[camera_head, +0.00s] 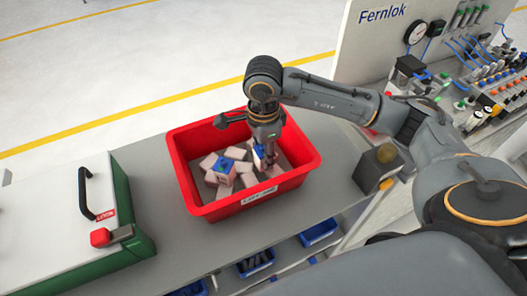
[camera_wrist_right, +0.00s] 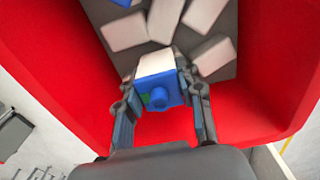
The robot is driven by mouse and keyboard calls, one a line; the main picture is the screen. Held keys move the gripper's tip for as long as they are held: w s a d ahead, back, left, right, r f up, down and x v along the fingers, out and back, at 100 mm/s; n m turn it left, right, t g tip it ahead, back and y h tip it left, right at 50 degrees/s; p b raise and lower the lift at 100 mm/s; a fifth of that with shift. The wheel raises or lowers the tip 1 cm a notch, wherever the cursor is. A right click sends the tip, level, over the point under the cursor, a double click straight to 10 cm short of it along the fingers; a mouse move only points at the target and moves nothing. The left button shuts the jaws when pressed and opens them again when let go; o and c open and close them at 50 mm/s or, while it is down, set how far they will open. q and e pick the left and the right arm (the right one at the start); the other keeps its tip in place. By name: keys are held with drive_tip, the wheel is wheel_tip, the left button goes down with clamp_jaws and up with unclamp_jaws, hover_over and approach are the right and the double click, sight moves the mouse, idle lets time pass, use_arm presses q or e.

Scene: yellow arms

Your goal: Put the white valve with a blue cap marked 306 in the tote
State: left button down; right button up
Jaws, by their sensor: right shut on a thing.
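My right gripper (camera_head: 264,162) reaches down into the red tote (camera_head: 190,196). In the right wrist view it is shut on a white valve with a blue cap (camera_wrist_right: 160,88), one finger on each side. The held valve is inside the tote's walls, near the right side in the head view, where its blue part (camera_head: 258,151) partly shows. I cannot read a number on it, nor tell whether it touches what lies below. My left gripper is not in view.
Several pale blocks (camera_head: 243,154) and another blue-topped white piece (camera_head: 224,166) lie in the tote. A green and white case (camera_head: 135,225) with a black handle stands left on the grey bench (camera_head: 165,215). A dark box with a yellowish knob (camera_head: 377,172) stands right.

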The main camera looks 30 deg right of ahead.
drive_tip(key=o, duration=1.2)
drive_tip(key=shift+r+p, duration=0.2)
drive_tip(key=shift+p, duration=0.15)
drive_tip(key=shift+r+b, duration=0.25)
drive_tip(key=shift+b, duration=0.05)
wheel_tip(320, 180, up, 10)
drive_tip(key=shift+f+b, duration=0.1)
drive_tip(key=shift+b, duration=0.9)
drive_tip(key=shift+r, duration=0.8)
